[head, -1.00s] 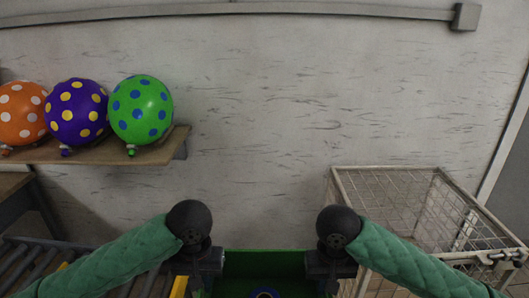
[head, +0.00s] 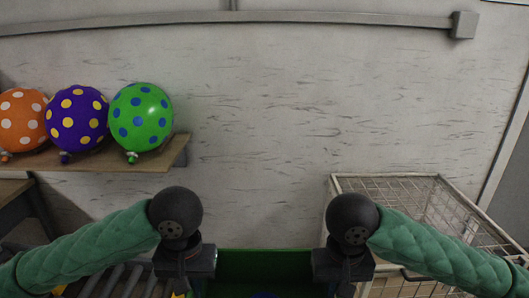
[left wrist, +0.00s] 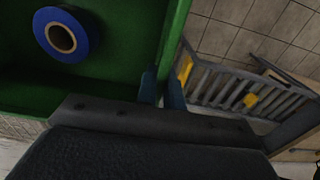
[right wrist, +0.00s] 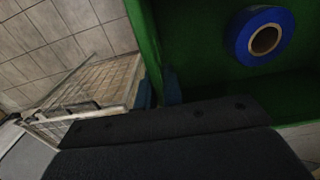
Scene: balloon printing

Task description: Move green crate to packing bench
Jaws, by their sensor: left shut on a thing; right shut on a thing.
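The green crate (head: 264,262) is at the bottom middle of the head view, between my two grippers; only its far part shows. Inside it lies a blue roll with a pale core, seen in the left wrist view (left wrist: 66,32) and the right wrist view (right wrist: 258,36). My left gripper (left wrist: 162,88) is shut on the crate's wall on one side. My right gripper (right wrist: 158,90) is shut on the wall on the opposite side. The crate is held up above the tiled floor. I cannot make out a packing bench for certain.
A wire cage (head: 400,190) stands to the right, close to my right arm. A roller conveyor (left wrist: 235,88) with yellow parts is at lower left. A wall shelf (head: 110,158) holds orange, purple and green spotted balloons. A wall is ahead.

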